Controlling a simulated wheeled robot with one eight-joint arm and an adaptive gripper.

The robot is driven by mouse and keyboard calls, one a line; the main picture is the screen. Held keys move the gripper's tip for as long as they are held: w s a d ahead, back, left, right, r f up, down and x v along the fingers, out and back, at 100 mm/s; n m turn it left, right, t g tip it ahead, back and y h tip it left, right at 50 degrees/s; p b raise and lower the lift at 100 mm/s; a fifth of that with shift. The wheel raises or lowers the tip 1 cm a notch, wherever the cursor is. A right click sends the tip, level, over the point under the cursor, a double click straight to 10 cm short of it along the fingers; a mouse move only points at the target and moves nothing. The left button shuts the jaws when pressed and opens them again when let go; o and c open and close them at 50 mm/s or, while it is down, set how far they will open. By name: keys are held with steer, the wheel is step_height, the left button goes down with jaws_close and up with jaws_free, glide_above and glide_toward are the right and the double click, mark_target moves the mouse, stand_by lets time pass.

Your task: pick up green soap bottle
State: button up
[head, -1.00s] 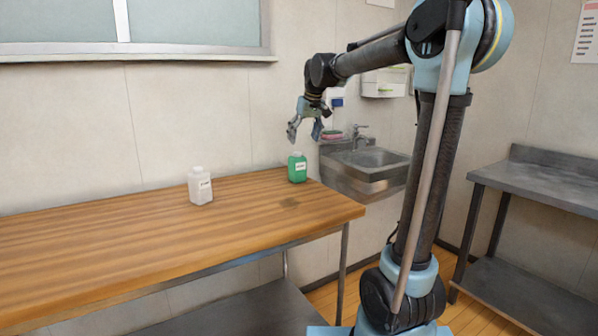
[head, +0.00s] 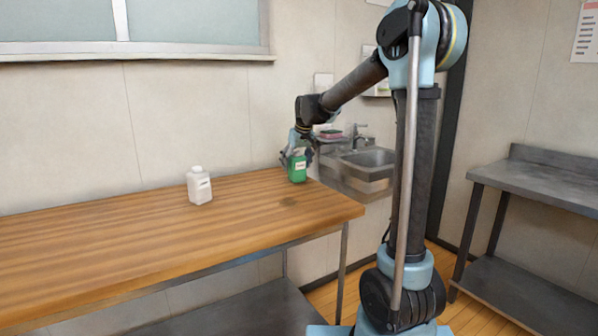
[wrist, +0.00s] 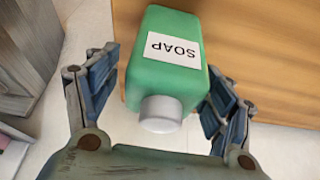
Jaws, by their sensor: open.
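The green soap bottle (head: 297,173) stands upright near the right end of the wooden table, close to the back wall. In the wrist view the green soap bottle (wrist: 168,70) shows its white SOAP label and a pale cap, between my two fingers. My gripper (head: 297,160) is lowered around the bottle's upper part from above. In the wrist view my gripper (wrist: 155,95) is open, one finger on each side of the bottle. A gap shows at the left finger; the right finger is close to the bottle, and I cannot tell if it touches.
A white bottle (head: 199,186) stands on the wooden table (head: 130,235) to the left of the green one. A metal sink (head: 370,160) is on the wall behind and right. A grey metal table (head: 545,180) is at the right. The table's left and front are clear.

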steer(key=shift+w+a+f, duration=0.1)
steer(key=shift+w+f, duration=0.1)
steer(key=shift+f, duration=0.4)
steer(key=c, duration=1.4)
steer(key=shift+o, duration=0.2)
step_height(320, 180, up, 10)
steer(key=shift+r, duration=0.1)
